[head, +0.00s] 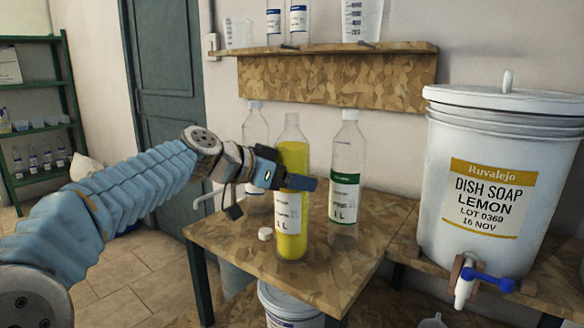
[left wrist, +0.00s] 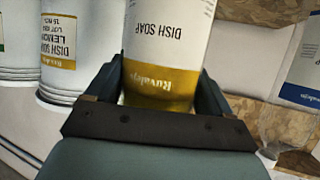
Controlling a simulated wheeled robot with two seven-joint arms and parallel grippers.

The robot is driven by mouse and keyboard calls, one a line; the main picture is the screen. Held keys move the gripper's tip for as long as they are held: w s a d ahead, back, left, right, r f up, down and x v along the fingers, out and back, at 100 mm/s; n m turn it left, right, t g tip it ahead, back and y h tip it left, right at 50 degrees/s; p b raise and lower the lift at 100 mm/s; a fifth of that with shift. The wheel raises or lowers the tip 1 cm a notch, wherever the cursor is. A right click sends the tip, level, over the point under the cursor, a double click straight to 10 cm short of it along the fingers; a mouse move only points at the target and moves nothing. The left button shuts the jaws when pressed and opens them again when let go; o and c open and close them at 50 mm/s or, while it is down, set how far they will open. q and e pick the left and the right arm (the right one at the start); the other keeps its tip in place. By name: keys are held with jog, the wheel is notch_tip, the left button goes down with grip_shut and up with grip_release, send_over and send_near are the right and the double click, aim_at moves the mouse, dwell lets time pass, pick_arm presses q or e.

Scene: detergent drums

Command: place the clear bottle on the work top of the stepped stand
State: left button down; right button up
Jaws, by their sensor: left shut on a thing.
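The clear bottle (head: 292,158), uncapped and filled with yellow liquid, stands upright at the work top (head: 335,270) of the stepped stand. Whether its base touches the wood or hovers just above, I cannot tell. My left gripper (head: 294,182) is shut around its middle, coming from the left. In the left wrist view the bottle's white and gold label (left wrist: 165,45) shows upside down between the fingers. A white cap (head: 265,234) lies on the work top left of the bottle. My right gripper is not in view.
A green-labelled bottle (head: 346,165) stands close behind right, and another clear bottle (head: 255,130) behind left. A large lemon dish soap drum (head: 490,130) with a blue-handled tap (head: 488,278) is at right. A bucket (head: 285,305) sits below. The work top's front right is free.

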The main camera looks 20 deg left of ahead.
pick_arm(q)
jog(key=shift+r, duration=0.15)
grip_release()
jog(key=shift+f, duration=0.25)
jog(key=v, duration=1.2)
jog(key=shift+r+b, duration=0.2)
jog(key=shift+b, duration=0.2)
